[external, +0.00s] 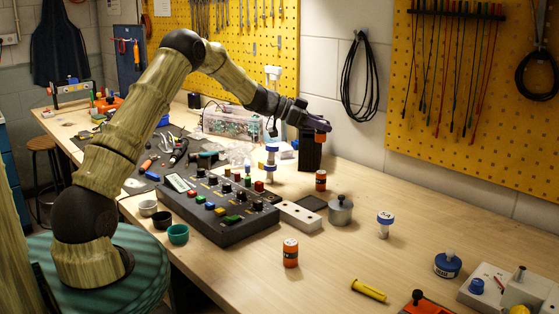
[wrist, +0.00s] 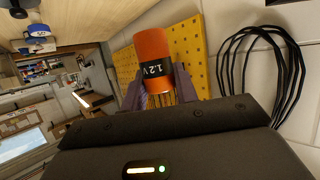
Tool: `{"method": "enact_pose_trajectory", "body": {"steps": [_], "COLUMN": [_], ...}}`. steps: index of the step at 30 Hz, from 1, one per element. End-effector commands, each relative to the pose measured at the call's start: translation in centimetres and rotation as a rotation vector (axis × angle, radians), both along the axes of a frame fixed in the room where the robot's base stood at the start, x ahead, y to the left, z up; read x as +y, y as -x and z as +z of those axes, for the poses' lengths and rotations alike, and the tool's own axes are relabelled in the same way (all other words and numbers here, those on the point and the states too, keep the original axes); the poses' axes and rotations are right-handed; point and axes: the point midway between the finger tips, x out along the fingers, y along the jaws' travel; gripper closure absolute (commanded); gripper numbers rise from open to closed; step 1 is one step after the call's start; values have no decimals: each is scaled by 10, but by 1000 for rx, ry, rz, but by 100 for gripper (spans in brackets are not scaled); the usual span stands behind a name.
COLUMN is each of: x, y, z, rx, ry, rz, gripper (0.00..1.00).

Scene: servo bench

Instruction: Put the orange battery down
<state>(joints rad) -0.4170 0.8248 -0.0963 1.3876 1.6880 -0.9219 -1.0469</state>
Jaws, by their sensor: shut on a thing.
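My gripper (wrist: 165,90) is shut on an orange battery (wrist: 151,46) with a black band marked 1.2 V, seen in the wrist view between its purple fingers. In the external view my gripper (external: 310,121) is above the back of the bench, in front of a dark upright block (external: 310,152), and a bit of the held battery's orange (external: 323,126) shows at its tip. A second orange cylinder with a dark band (external: 320,181) stands upright on the bench below. A third orange cylinder with a dark band (external: 290,252) stands nearer the front.
A control panel with knobs and coloured buttons (external: 222,205) lies left of the standing cylinders. A grey metal weight (external: 340,211), a blue-and-white spool (external: 384,224) and a yellow tube (external: 368,290) are to the right. Bare bench (external: 335,250) lies between them.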

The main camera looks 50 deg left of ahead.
Motion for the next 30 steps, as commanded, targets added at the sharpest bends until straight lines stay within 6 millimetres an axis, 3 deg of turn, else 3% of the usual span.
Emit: {"method": "enact_pose_trajectory", "body": {"steps": [1,6,15,22,30], "x": [-23,-75,-134,-129,-129], "y": [-2,-3,1,0,0], "z": [-3,-2,-1,-43,-50], "rx": [-2,1,2,6,3], "ry": [-1,-1,-3,0,-2], "rz": [-35,-120,-214,-206,-206], "gripper": [96,96,96,96,96]}}
